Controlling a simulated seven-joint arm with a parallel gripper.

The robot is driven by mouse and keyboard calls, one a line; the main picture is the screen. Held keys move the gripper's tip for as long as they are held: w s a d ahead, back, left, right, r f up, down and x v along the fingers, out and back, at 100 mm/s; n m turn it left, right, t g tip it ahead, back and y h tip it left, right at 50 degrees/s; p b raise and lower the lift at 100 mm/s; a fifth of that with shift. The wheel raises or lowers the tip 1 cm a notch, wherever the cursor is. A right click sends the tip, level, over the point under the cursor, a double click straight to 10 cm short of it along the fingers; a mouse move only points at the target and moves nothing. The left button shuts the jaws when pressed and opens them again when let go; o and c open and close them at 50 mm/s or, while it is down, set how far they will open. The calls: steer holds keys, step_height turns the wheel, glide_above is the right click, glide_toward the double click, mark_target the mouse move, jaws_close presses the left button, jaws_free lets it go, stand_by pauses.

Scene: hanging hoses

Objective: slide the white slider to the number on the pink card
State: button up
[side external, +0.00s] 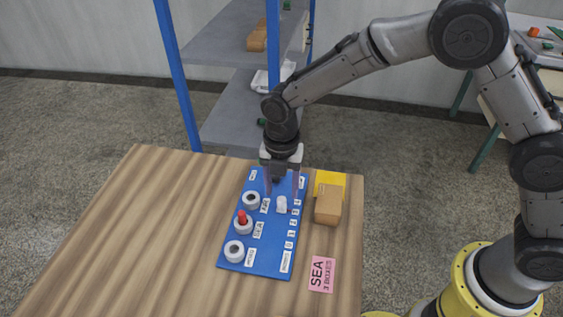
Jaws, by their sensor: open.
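The blue panel (268,262) lies on the wooden table with a column of small white number labels along its right part. The white slider (282,205) stands upright on the panel, left of these labels in the upper middle. The pink card (321,273) lies to the right of the panel's lower end; it reads "SEA" and a smaller line that seems to start with 3. My gripper (283,192) points down over the panel's upper part, its fingers open to the left and right, just above or around the slider; I cannot tell which. No contact is clear.
Several white round fittings, one (234,250) at the lower left, sit along the panel's left side; a red piece (242,216) stands in the middle one. A brown box (327,206) and a yellow block (331,182) are close on the right. The table's left side is clear.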

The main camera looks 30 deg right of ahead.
mark_target(282, 199)
step_height(282, 199, up, 9)
stand_by(0.3)
steer(key=shift+r, duration=0.1)
steer(key=d+r+m+t, duration=0.2)
steer(key=d+r, duration=0.5)
steer(key=r, duration=0.3)
steer(key=s+d+r+m+t, duration=0.2)
steer(key=s+d+r+m, duration=0.45)
steer(key=s+d, duration=0.3)
steer(key=s+d+f+m, duration=0.2)
steer(key=s+f+m, duration=0.1)
steer(key=s+m, duration=0.5)
steer(key=s+d+f+m+t, duration=0.1)
steer(key=s+d+f+m, duration=0.2)
steer(key=s+m, duration=0.4)
steer(key=m, duration=0.3)
steer(key=shift+s+d+f+t, duration=0.2)
steer(key=shift+s+t, duration=0.1)
steer(key=shift+s, duration=0.1)
